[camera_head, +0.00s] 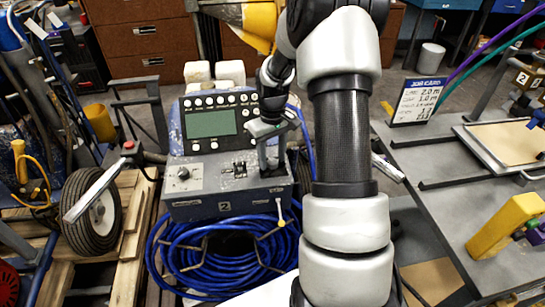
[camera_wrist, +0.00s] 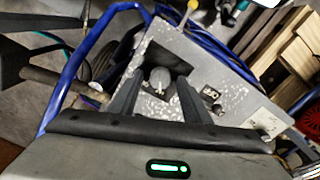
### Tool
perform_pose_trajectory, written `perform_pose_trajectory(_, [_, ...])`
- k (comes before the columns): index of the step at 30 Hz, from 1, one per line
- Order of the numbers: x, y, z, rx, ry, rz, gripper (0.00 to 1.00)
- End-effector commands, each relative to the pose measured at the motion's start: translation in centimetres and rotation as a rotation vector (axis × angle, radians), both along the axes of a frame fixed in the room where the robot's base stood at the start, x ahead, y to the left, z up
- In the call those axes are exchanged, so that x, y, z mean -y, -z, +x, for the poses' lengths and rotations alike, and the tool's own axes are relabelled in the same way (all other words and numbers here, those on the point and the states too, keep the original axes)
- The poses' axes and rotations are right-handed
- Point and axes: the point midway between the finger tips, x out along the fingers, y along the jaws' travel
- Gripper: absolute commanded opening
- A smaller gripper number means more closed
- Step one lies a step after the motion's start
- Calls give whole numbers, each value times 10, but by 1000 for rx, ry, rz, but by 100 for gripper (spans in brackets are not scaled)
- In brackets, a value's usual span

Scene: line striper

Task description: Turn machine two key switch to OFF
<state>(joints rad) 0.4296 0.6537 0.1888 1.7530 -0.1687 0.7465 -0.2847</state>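Machine two is a grey and blue control unit (camera_head: 210,180) with a "2" label on its front, in the head view. My gripper (camera_head: 268,158) is over the right part of its lower panel and hides what lies under it there. In the wrist view, a grey rounded key or knob (camera_wrist: 160,78) shows between my two dark fingers, in front of a dark recess. My gripper (camera_wrist: 161,80) is open, with a visible gap at each side of the key. The key's exact angle is unclear.
A green display (camera_head: 210,123) with buttons rises behind the panel. A round dial (camera_head: 183,173) is at the panel's left. Coiled blue hose (camera_head: 215,260) hangs below. A grey bench with a job card (camera_head: 417,101) is right.

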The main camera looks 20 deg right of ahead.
Motion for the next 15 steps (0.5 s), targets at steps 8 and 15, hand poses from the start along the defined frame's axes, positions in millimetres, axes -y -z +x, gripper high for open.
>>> perform_pose_trajectory(8, [0, 0, -1, -3, 1, 1, 45])
perform_pose_trajectory(15, [0, -25, 0, 0, 1, -1, 45])
